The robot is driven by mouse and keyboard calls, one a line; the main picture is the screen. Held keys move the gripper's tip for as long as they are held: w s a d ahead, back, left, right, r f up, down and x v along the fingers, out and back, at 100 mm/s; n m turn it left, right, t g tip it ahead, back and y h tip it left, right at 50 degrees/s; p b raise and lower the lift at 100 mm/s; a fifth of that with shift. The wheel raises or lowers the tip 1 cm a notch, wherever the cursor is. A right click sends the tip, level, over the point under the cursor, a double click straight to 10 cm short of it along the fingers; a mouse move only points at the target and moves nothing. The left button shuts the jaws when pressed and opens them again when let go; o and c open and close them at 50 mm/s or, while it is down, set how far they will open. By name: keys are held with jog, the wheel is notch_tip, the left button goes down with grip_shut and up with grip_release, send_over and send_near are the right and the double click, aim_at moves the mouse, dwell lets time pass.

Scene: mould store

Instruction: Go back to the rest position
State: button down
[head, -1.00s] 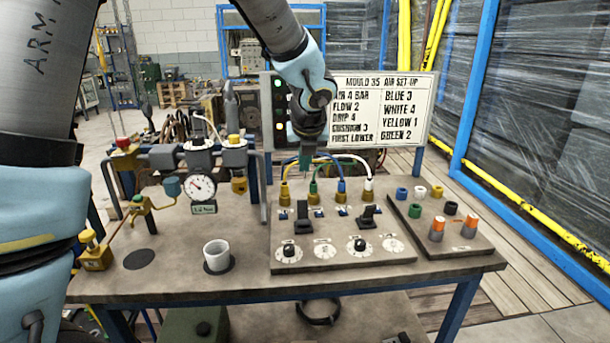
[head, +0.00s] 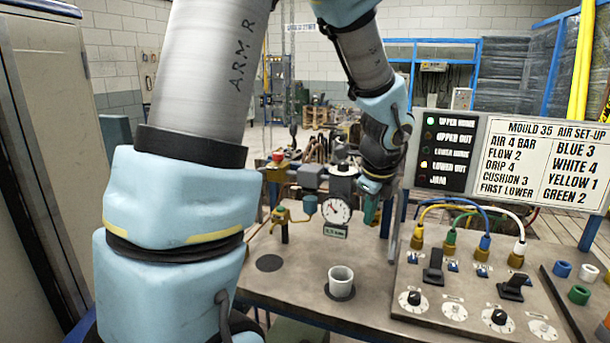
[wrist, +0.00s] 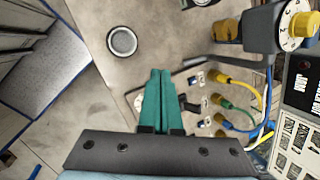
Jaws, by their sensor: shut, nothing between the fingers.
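My gripper (head: 371,210) hangs above the bench beside the pressure gauge, at the end of my raised arm. In the wrist view its two green fingers (wrist: 155,100) are together with nothing between them. The bench (head: 290,285) lies below. On it are a white cup (head: 341,281), which also shows in the wrist view (wrist: 122,41), and a control panel (head: 465,318) with yellow, green, blue and white hoses plugged in along its back.
A round gauge (head: 336,210) and valve pipework stand behind the cup. A lamp board (head: 447,152) and a sign reading MOULD 35 AIR SET-UP (head: 547,165) rise behind the panel. A tall grey cabinet (head: 65,100) stands at the left. Coloured rings lie at the right edge.

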jog(key=s+a+f+n+g, duration=0.1)
jog(key=s+a+n, duration=0.3)
jog(key=a+n, duration=0.7)
jog(key=s+a+f+n+g, duration=0.1)
jog(key=s+a+n, duration=0.4)
jog(key=a+n, duration=0.6)
jog(key=f+n, duration=0.1)
jog(key=n, duration=0.2)
jog(key=shift+n+g, duration=0.3)
jog(key=shift+n, duration=0.1)
